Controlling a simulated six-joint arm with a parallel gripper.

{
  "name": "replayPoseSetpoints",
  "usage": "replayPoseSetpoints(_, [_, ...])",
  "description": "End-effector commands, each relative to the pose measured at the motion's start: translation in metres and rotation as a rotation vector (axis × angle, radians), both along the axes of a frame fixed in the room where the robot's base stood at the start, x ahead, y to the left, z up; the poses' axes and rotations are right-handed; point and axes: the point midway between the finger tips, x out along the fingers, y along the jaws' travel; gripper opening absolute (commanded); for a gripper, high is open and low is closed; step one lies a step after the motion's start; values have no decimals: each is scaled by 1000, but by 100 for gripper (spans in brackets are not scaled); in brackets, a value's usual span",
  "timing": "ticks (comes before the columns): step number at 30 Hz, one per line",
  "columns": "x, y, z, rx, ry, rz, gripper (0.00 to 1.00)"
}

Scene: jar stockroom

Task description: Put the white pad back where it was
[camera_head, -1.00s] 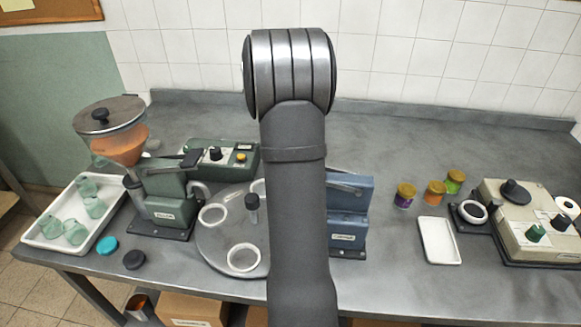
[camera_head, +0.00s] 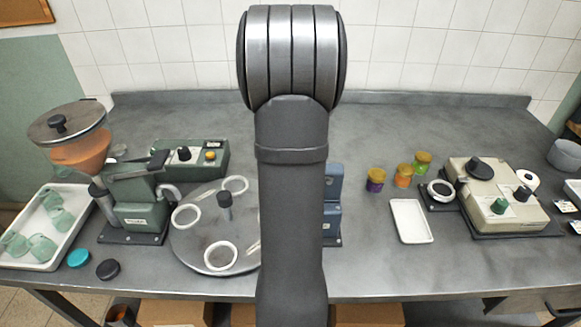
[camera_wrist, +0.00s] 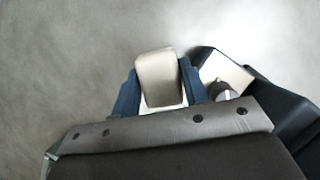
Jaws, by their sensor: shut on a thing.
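My gripper (camera_wrist: 158,88) shows in the wrist view. Its two blue fingers close on the sides of a pale off-white block, which looks like the white pad (camera_wrist: 159,72). Plain grey surface shows around it. In the head view my own arm stands upright in the middle and hides the gripper and the pad. No empty place for the pad can be made out with certainty.
A blue machine (camera_head: 332,215) is mostly hidden behind my arm. Left are a round plate with white rings (camera_head: 190,248), a green grinder (camera_head: 133,205) and a tray of glasses (camera_head: 75,222). Right are small jars (camera_head: 404,175), a white tray (camera_head: 411,221) and a beige device (camera_head: 500,208).

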Motion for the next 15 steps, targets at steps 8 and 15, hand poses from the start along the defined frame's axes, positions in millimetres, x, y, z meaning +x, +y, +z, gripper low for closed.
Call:
replayPoseSetpoints(8, [28, 48, -33, -1, 1, 2, 20])
replayPoseSetpoints(15, [33, 56, -45, 0, 0, -1, 20])
